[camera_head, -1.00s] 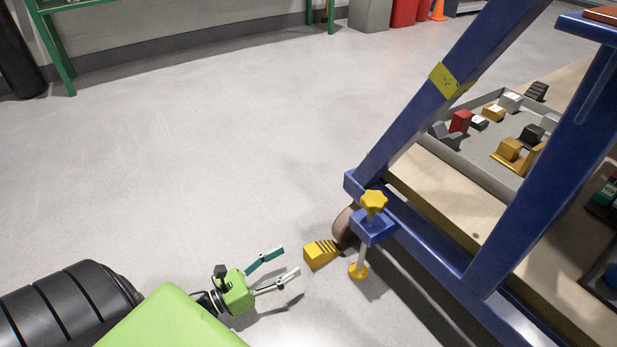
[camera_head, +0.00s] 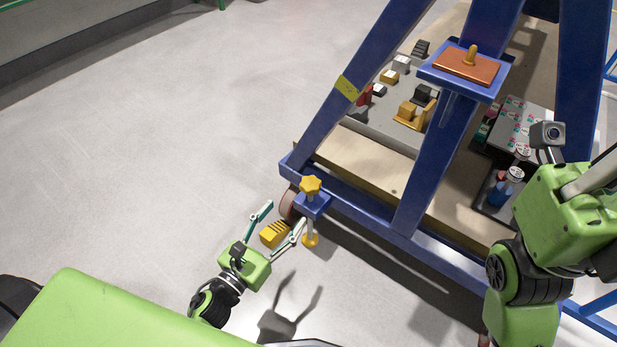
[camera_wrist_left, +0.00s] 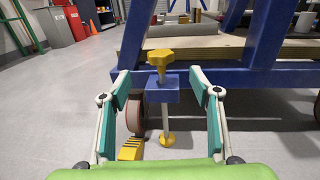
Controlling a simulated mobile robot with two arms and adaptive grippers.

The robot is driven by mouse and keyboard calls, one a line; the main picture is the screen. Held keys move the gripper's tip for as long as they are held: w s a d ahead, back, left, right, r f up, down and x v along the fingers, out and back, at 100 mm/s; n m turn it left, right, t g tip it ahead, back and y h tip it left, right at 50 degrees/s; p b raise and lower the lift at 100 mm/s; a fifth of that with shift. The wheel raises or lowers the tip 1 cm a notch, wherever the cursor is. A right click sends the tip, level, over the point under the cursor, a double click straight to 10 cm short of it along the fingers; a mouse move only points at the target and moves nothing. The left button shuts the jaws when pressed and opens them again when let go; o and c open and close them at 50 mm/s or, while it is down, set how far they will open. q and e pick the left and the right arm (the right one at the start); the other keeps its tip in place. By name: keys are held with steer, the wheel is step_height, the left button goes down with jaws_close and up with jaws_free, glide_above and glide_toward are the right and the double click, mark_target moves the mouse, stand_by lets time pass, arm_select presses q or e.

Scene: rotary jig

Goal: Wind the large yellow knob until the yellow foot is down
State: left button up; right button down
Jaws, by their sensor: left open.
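The large yellow knob (camera_head: 311,186) is star-shaped and sits on a screw above a blue bracket (camera_head: 312,205) at the frame's lower corner. It also shows in the left wrist view (camera_wrist_left: 160,57). The yellow foot (camera_head: 310,241) is a round pad at the lower end of the rod, close to the floor; I cannot tell whether it touches. It also shows in the left wrist view (camera_wrist_left: 167,140). My left gripper (camera_head: 285,213) is open and empty, pointing at the bracket. In the left wrist view its fingers (camera_wrist_left: 160,84) spread either side of the bracket, below the knob.
A caster wheel (camera_head: 287,203) with a yellow pedal (camera_head: 275,235) stands beside the foot. Blue frame legs rise behind, with a shelf tray (camera_head: 390,136) of blocks. My right arm is at the right, its fingers out of sight. Floor at left is clear.

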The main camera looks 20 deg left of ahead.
mark_target(304, 190)
arm_select(q)
steer(key=b+x, duration=0.2)
steer(key=x, duration=1.1)
steer(key=shift+w, duration=0.1)
steer(key=c, duration=1.1)
